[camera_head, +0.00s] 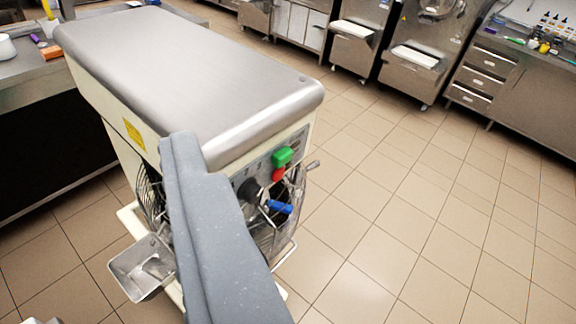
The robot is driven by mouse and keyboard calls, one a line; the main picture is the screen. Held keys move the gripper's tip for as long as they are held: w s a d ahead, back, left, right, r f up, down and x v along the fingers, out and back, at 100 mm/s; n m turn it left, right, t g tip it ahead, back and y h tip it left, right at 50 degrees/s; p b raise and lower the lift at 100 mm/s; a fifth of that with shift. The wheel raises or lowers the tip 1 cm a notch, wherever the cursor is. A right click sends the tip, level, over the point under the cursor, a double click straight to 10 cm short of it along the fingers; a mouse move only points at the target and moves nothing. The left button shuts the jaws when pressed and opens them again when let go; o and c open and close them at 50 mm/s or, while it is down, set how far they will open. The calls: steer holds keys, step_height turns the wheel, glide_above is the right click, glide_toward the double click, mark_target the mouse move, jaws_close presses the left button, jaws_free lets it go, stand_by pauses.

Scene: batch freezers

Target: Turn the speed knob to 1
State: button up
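A mixer-like machine (190,70) with a steel top and a cream body stands left of centre. Its front panel carries a green button (282,156), a red button (278,174) and a dark round knob (251,190). Beside the knob is a lever with a blue handle (279,207). I cannot read any speed marks, and cannot tell for sure which control is the speed knob. My gripper (182,145) shows as a long grey shape in front of the machine, left of the knob and apart from it in the picture. It hides part of the panel. Its finger opening cannot be made out.
A dark counter (40,85) stands at the left. Steel cabinets and machines (420,55) line the back. The tiled floor (400,220) to the right is clear.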

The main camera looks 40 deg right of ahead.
steer(key=w+d+f+n+t+h+p, duration=0.1)
steer(key=w+d+f+n+p, duration=0.15)
steer(key=w+d+f, duration=0.4)
steer(key=w+d+f+n+t+p, duration=0.1)
steer(key=w+d+f+t+p, duration=0.2)
steer(key=w+d, duration=0.7)
steer(key=n+g+y+p, duration=0.1)
steer(key=g+y+p, duration=0.3)
steer(key=y, duration=0.5)
glide_toward(258, 196)
steer(key=shift+t, duration=0.5)
steer(key=x, duration=0.3)
steer(key=p+x, duration=0.1)
steer(key=x, duration=0.2)
steer(key=f+x, duration=0.1)
steer(key=x, duration=0.2)
steer(key=shift+w+a, duration=0.1)
steer(key=shift+a, duration=0.1)
steer(key=c, duration=0.8)
steer(key=shift+r, duration=0.1)
